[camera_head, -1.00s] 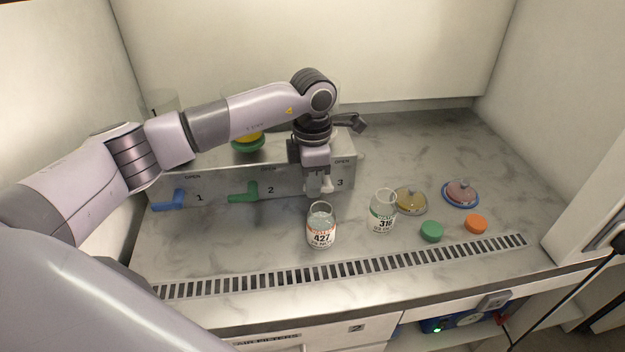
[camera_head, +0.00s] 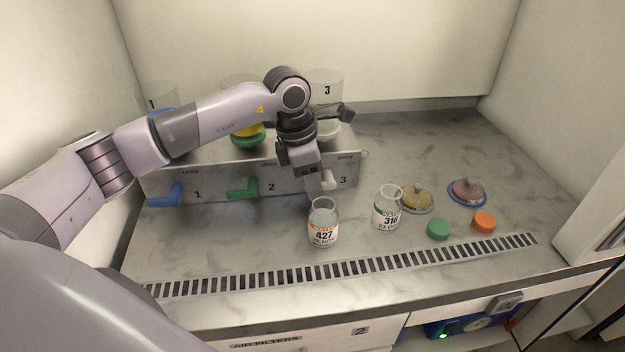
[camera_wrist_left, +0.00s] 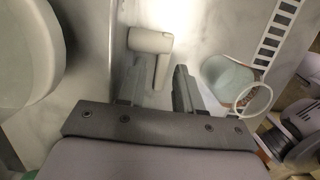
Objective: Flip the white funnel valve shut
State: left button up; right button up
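The white funnel valve (camera_head: 329,180) sits on the front of the metal manifold (camera_head: 215,183), beside the number 3. In the left wrist view the white valve (camera_wrist_left: 150,40) shows a round stub with a short lever directed toward my gripper. My left gripper (camera_head: 315,193) is just left of the valve in the head view, directed down. In the left wrist view its two fingers (camera_wrist_left: 157,88) are apart, with the lever's end near the gap between them. I cannot tell if they touch it. My right gripper is not in view.
A blue valve (camera_head: 166,195) and a green valve (camera_head: 243,188) are to the left on the manifold. Bottle 427 (camera_head: 323,228) stands close below my gripper, bottle 316 (camera_head: 387,212) to its right. Green (camera_head: 438,229) and orange (camera_head: 484,221) caps lie further right.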

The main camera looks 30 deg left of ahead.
pick_arm(q)
jog(key=v, duration=0.7)
jog(key=shift+r+b, duration=0.15)
jog(key=shift+b, duration=0.2)
jog(key=shift+s, duration=0.1)
dwell(0.3)
